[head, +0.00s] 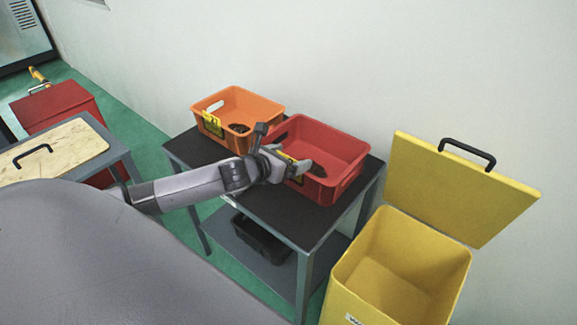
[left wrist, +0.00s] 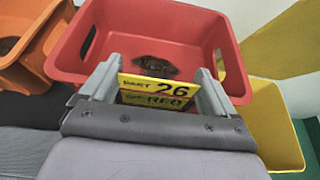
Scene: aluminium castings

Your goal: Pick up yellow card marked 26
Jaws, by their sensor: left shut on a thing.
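The yellow card marked 26 (left wrist: 157,92) shows in the left wrist view between the two fingers of my left gripper (left wrist: 157,85). The words "PART" and "RED" can be read on it. In the head view, my left gripper (head: 285,165) is at the near left wall of the red bin (head: 335,150), with a bit of yellow card (head: 298,179) showing by the fingers. My left gripper is shut on the card. I cannot tell whether the card still touches the bin. A brown casting (left wrist: 155,66) lies inside the red bin. My right gripper is in neither view.
An orange bin (head: 245,98) with its own yellow card (head: 212,123) stands left of the red bin on the dark table (head: 300,222). A black bin (head: 262,238) sits on the shelf below. An open yellow container (head: 400,262) stands at right, its lid (head: 470,195) raised.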

